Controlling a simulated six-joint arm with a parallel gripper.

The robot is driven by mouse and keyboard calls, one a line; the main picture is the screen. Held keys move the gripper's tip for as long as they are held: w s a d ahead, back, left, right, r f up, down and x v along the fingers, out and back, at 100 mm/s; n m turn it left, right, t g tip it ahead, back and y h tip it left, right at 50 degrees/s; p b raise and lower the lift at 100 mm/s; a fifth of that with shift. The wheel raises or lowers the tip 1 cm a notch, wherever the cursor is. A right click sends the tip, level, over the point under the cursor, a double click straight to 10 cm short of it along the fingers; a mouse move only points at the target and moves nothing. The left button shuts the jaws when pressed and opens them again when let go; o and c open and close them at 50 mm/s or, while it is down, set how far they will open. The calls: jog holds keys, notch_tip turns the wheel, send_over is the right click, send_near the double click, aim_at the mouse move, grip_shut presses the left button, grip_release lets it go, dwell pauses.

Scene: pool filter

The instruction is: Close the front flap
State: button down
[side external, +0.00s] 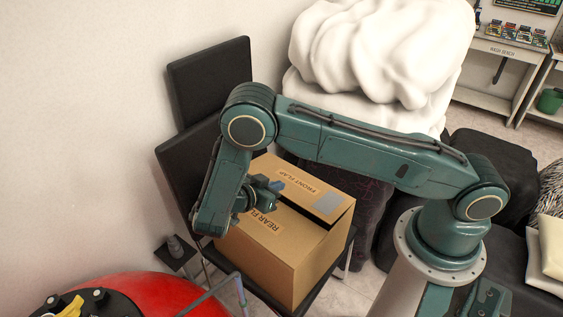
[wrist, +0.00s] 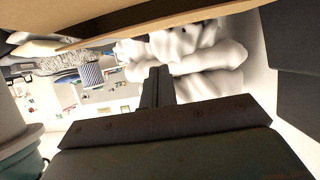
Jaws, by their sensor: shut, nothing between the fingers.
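A brown cardboard box (side external: 305,265) sits on a dark chair seat. Its front flap (side external: 325,187), labelled FRONT FLAP, lies over the far part of the top, and a dark gap shows below its near right edge. Its rear flap (side external: 285,237), labelled REAR FLAP, is on the near side, with the label partly hidden by my gripper. My gripper (side external: 279,185) is shut and empty, close to the front flap's left part; I cannot tell whether it touches. In the wrist view my shut fingers (wrist: 156,75) point away below a cardboard edge (wrist: 125,24).
A black chair back (side external: 210,85) stands behind left. A large white cushion-like mass (side external: 380,50) is behind the box. A red rounded object (side external: 150,290) is at the front left. A wash bench (side external: 500,52) is at the far right.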

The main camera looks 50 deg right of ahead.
jog(key=shift+w+a+f, duration=0.1)
jog(key=shift+a+f, duration=0.1)
jog(key=shift+a, duration=0.9)
jog(key=shift+w+a+f, duration=0.1)
jog(key=shift+a+f, duration=0.05)
jog(key=shift+a, duration=1)
jog(key=shift+w+a+f, duration=0.1)
jog(key=shift+a+f, duration=0.1)
jog(key=shift+a, duration=0.9)
jog(key=shift+w+d, duration=0.2)
jog(key=shift+d, duration=0.2)
jog(key=d+y, duration=0.1)
jog(key=d, duration=0.1)
jog(key=w+d+y, duration=0.1)
jog(key=d+y, duration=0.1)
jog(key=w+d+g+y, duration=0.1)
jog(key=d, duration=0.1)
jog(key=shift+w+r, duration=0.25)
jog(key=d+r+y, duration=0.1)
jog(key=d+y, duration=0.3)
notch_tip(320, 180, up, 9)
jog(key=t+y, duration=0.2)
jog(key=y, duration=0.5)
send_over(282, 192)
jog(key=d, duration=0.2)
jog(key=shift+d, duration=0.1)
